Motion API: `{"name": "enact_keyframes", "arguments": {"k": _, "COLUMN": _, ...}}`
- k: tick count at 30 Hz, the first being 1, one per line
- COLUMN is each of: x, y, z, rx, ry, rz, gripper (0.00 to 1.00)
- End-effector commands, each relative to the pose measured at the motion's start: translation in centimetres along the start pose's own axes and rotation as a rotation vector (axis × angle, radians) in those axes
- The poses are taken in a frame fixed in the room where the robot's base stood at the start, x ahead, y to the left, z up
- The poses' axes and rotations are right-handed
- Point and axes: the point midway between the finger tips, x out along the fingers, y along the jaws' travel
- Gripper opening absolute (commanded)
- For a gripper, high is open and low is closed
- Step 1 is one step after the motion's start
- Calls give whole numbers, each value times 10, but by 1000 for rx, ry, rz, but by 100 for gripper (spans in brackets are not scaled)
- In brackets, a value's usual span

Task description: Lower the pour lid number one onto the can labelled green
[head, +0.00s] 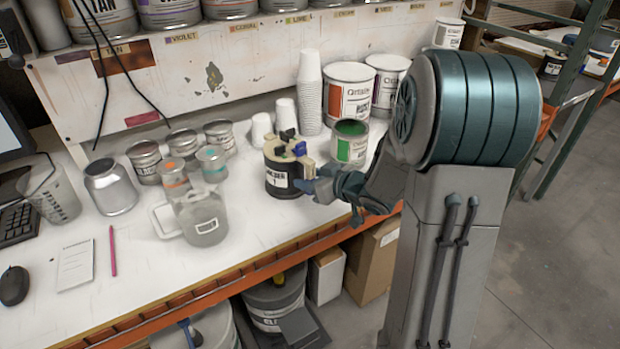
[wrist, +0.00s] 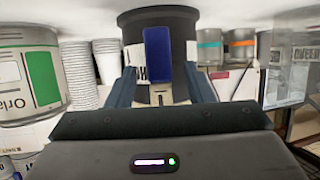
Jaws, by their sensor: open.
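My gripper (head: 310,185) is open at the cylinder's right side. In the wrist view its two blue fingers (wrist: 161,88) stand either side of the tab; contact cannot be told. The can labelled green (head: 348,150) stands open behind and right, with a green label and green inside.
Stacked white cups (head: 310,92) and two large white cans (head: 347,92) stand behind. A clear jug (head: 203,220), small tins (head: 145,160) and an empty metal jar (head: 110,188) are to the left. The front counter edge (head: 240,275) is close by.

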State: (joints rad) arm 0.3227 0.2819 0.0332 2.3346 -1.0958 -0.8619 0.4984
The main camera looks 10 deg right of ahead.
Motion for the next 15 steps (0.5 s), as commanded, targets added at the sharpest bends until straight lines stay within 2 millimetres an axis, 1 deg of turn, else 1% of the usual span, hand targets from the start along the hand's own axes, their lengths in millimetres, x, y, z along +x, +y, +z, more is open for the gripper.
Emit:
{"name": "enact_keyframes", "arguments": {"k": 3, "x": 10, "y": 0, "z": 0, "rx": 0, "ry": 0, "rz": -1, "gripper": 47}}
{"name": "enact_keyframes", "arguments": {"k": 6, "x": 13, "y": 0, "z": 0, "rx": 0, "ry": 0, "rz": 0, "gripper": 47}}
{"name": "enact_keyframes", "arguments": {"k": 14, "x": 14, "y": 0, "z": 0, "rx": 0, "ry": 0, "rz": 0, "gripper": 47}}
{"name": "enact_keyframes", "arguments": {"k": 15, "x": 14, "y": 0, "z": 0, "rx": 0, "ry": 0, "rz": 0, "gripper": 36}}
